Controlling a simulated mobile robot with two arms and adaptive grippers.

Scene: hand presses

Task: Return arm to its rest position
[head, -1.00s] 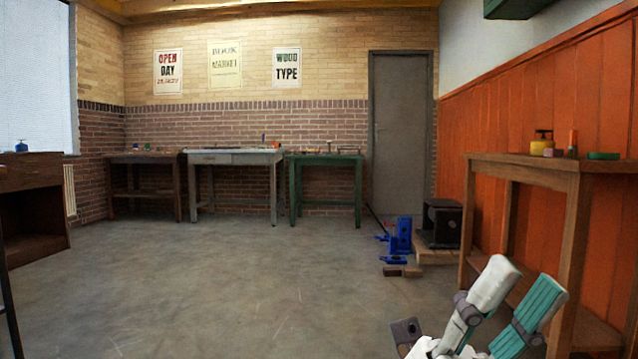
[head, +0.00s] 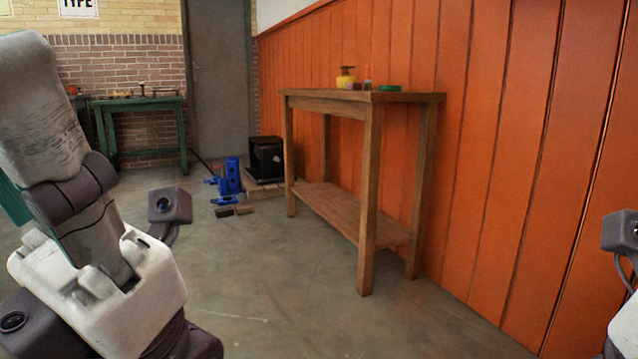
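My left gripper (head: 42,120) is large and close at the left, pointing up. Its grey-white finger rises past the dark knuckle, and a bit of teal pad shows behind it at the picture's edge. The second finger is mostly hidden or cut off. The fingers stood apart a second earlier, and I see nothing held. My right gripper (head: 625,322) shows only as a small camera and a piece of white housing at the right edge; its fingers are out of view.
A wooden table (head: 365,97) with a yellow-topped jar (head: 346,78) and a green dish (head: 390,88) stands against the orange wall (head: 480,150). Behind are a blue press (head: 231,176), a black box (head: 266,158) and a green table (head: 138,103).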

